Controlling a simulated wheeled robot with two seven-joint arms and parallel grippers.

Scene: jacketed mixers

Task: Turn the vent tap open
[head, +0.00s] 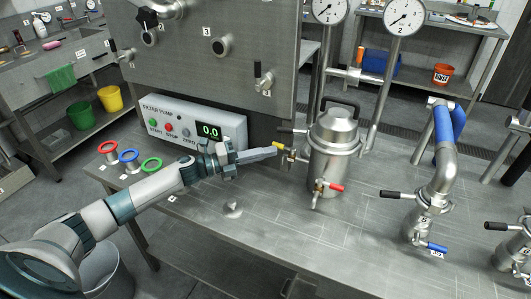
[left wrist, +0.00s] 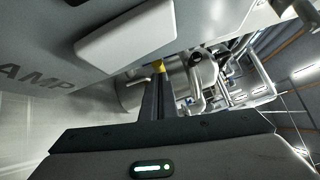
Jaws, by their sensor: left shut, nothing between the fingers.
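A steel filter housing (head: 335,150) with a domed lid and black top handle stands on the bench. A tap with a yellow handle (head: 278,145) is on its left side, and a tap with a red handle (head: 335,187) is low on its front. No readable label tells which is the vent tap. My left gripper (head: 274,153) is shut and empty, its fingertips close to the yellow handle. The yellow handle also shows just past the fingertips in the left wrist view (left wrist: 158,66); I cannot tell whether they touch. My right gripper is not in view.
The filter pump box (head: 195,125) with its display stands behind my left arm. Red, blue and green rings (head: 129,156) lie to the left. The bench front (head: 270,220) is mostly clear.

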